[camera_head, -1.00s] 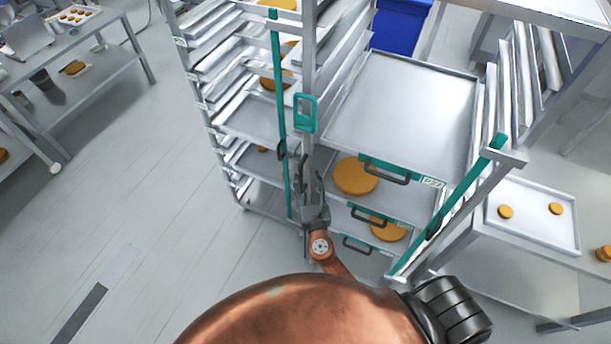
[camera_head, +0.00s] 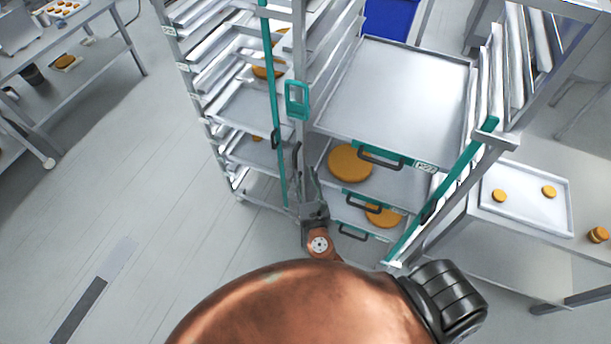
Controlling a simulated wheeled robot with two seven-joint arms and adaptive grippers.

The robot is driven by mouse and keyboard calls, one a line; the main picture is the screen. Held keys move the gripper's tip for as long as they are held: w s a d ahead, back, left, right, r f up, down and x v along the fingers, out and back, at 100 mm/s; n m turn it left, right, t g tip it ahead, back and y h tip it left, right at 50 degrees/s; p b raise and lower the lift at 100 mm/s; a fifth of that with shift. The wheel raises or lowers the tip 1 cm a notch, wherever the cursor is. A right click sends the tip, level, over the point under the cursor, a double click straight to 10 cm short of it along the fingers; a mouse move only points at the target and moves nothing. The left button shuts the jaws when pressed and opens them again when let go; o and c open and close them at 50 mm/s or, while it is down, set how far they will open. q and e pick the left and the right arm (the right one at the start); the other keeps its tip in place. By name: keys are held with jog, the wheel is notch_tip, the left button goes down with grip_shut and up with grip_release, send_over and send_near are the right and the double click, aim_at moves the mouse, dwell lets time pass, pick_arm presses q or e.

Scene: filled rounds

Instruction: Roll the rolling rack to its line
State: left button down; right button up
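The tall metal rolling rack (camera_head: 303,48) fills the middle, with trays on slides and teal upright bars. A teal loop (camera_head: 297,99) is on its middle post, and a black grip (camera_head: 276,139) is on the left teal bar. My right gripper (camera_head: 306,168) is low in front of the middle post, with its two fingers apart. It looks open and empty; I cannot tell whether it touches the post. A dark grey floor strip (camera_head: 79,311) with a paler end lies at lower left; I cannot tell whether it is the rack's line. My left gripper is not in view.
Trays with black handles and round orange cakes (camera_head: 349,163) sit in the rack's right part. A steel table (camera_head: 105,63) stands at upper left, and another bench with a tray (camera_head: 527,213) is close on the right. The floor at left is clear.

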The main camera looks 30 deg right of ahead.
aim_at(296, 165)
jog(key=shift+f, duration=0.1)
jog(key=w+n+y, duration=0.1)
jog(key=w+y, duration=0.1)
jog(key=w+r+n+y+b, duration=0.1)
jog(key=w+n+y, duration=0.1)
jog(key=w+a+n+y, duration=0.1)
jog(key=y, duration=0.2)
jog(key=shift+w+a+r+n, duration=0.1)
jog(key=shift+w+r+n, duration=0.1)
jog(key=shift+w+n, duration=0.15)
dwell(0.4)
grip_shut()
dwell(0.7)
